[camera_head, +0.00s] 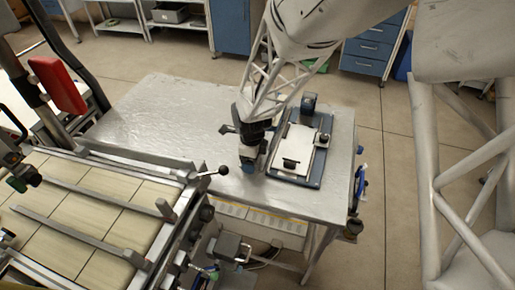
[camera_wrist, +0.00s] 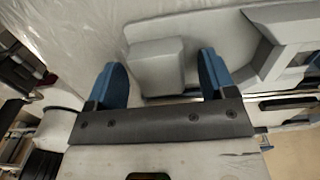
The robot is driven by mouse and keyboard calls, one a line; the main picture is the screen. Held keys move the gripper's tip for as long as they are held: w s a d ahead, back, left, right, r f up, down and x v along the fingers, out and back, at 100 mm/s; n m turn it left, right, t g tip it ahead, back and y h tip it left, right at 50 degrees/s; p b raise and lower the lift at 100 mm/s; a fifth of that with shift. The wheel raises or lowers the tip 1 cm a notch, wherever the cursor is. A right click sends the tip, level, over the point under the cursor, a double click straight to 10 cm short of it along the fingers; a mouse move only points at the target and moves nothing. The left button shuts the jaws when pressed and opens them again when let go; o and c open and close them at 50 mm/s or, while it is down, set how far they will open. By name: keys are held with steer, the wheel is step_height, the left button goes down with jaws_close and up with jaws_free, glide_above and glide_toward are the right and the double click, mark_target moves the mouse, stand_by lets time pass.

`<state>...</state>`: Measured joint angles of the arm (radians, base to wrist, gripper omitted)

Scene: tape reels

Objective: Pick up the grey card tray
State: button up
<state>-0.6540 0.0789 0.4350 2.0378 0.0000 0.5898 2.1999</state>
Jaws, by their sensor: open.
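My gripper (camera_head: 250,162) is low over the metal table, just left of a blue-framed flat unit (camera_head: 300,155) with a pale top. In the wrist view my gripper (camera_wrist: 162,64) has its two blue fingers wide apart. A pale grey block (camera_wrist: 156,66) shows between the fingers, with a gap on each side. A larger grey moulded shape (camera_wrist: 285,42) lies beside it to the right. I cannot tell for sure which of these grey parts is the card tray. The arm and gripper hide part of the table around the fingers.
The metal table (camera_head: 180,110) is mostly bare to the left of my gripper. A tiled conveyor bench (camera_head: 90,210) with rails and a black-knobbed lever (camera_head: 223,171) stands at the front left. Blue drawers (camera_head: 372,48) and a shelf with a grey bin (camera_head: 170,13) stand behind.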

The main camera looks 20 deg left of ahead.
steer(key=c, duration=1.1)
steer(key=shift+r, duration=0.15)
step_height(320, 180, up, 10)
stand_by(0.6)
